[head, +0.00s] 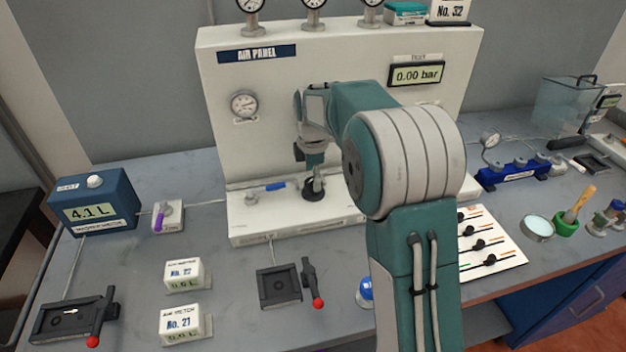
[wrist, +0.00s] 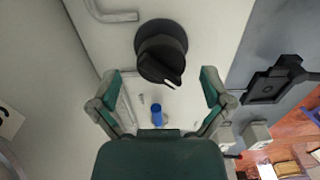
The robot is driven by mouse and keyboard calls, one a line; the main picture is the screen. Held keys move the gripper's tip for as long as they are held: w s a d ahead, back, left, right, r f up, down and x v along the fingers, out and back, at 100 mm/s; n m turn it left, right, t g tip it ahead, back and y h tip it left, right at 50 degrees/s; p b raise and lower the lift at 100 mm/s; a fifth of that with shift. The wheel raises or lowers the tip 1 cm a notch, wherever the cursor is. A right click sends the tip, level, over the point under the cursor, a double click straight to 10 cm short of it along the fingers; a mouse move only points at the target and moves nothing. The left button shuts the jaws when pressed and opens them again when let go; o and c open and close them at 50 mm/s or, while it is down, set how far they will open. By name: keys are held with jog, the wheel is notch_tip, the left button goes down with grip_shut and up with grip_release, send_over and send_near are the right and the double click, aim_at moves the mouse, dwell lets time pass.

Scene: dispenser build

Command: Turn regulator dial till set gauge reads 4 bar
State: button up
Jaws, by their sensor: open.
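The black regulator dial (wrist: 162,66) with a pointer ridge is in the upper middle of the wrist view. In the head view the dial (head: 314,194) sits on the low ledge of the air panel, below my gripper. My gripper (wrist: 160,88) is open and empty. Its two fingers stand apart on either side, and the dial lies ahead, between or just beyond the tips. In the head view my gripper (head: 315,166) is partly hidden by my wrist. A round gauge (head: 244,105) is on the panel's left face; its reading is too small to tell. The test display (head: 416,75) reads 0.00 bar.
A small valve with a blue handle (head: 275,186) lies left of the dial. Several gauges stand along the top of the air panel (head: 216,80). A black clamp plate (head: 279,286) with a red-tipped lever is in front.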

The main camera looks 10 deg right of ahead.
jog(key=shift+f, duration=0.6)
jog(key=shift+c, duration=0.3)
jog(key=c, duration=1.1)
